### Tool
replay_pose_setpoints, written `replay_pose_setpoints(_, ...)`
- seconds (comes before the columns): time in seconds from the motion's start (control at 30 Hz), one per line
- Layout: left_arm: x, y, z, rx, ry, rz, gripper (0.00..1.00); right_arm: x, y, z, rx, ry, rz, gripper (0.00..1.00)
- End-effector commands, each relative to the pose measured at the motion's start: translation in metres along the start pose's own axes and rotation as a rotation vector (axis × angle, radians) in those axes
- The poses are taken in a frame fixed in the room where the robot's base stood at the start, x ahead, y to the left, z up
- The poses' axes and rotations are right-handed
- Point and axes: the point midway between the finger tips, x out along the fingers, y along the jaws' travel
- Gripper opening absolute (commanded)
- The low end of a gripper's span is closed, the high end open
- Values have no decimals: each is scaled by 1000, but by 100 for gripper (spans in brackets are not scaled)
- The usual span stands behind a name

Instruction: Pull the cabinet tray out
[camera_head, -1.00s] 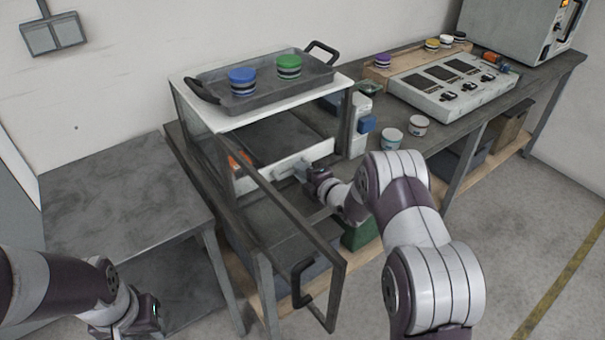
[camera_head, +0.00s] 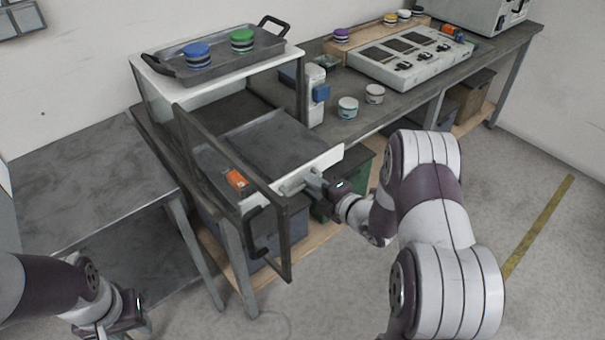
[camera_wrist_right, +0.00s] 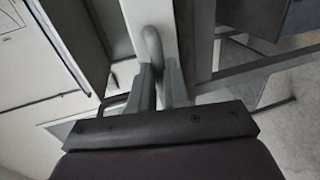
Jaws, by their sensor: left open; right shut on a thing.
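The cabinet (camera_head: 215,66) is a white-topped box on the workbench, with its framed door (camera_head: 236,200) swung open toward me. The cabinet tray (camera_head: 278,142), a dark panel with a white front, sticks well out of the cabinet over the bench's front edge. My right gripper (camera_head: 314,183) is at the white front and is shut on the tray handle (camera_head: 292,186). In the right wrist view the rounded handle (camera_wrist_right: 152,48) lies between the two fingers (camera_wrist_right: 162,84). My left gripper (camera_head: 128,318) is open and empty at the lower left, far from the cabinet; its fingertips are hard to make out.
An orange block (camera_head: 236,180) shows behind the open door. A grey tray (camera_head: 222,57) with a blue and a green container stands on the cabinet. White jars (camera_head: 348,107) and a control panel (camera_head: 410,56) are to the right. A grey table (camera_head: 90,180) stands at left.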

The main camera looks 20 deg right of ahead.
Motion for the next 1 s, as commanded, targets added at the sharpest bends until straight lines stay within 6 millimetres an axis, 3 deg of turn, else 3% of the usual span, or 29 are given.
replay_pose_setpoints(0.2,-1,0,0,0,0,0,41,-13,-4,0,1,0,-2,0)
replay_pose_setpoints(0.6,-1,0,0,0,0,0,41,-15,-4,-1,0,2,-2,0)
replay_pose_setpoints(0.63,-1,0,0,0,0,0,41,-15,-4,-1,0,2,-2,22)
replay_pose_setpoints(0.7,-1,0,0,0,0,0,41,-15,-4,0,0,1,-2,41)
replay_pose_setpoints(1.0,-1,0,0,0,0,0,41,-16,-3,0,-1,0,0,41)
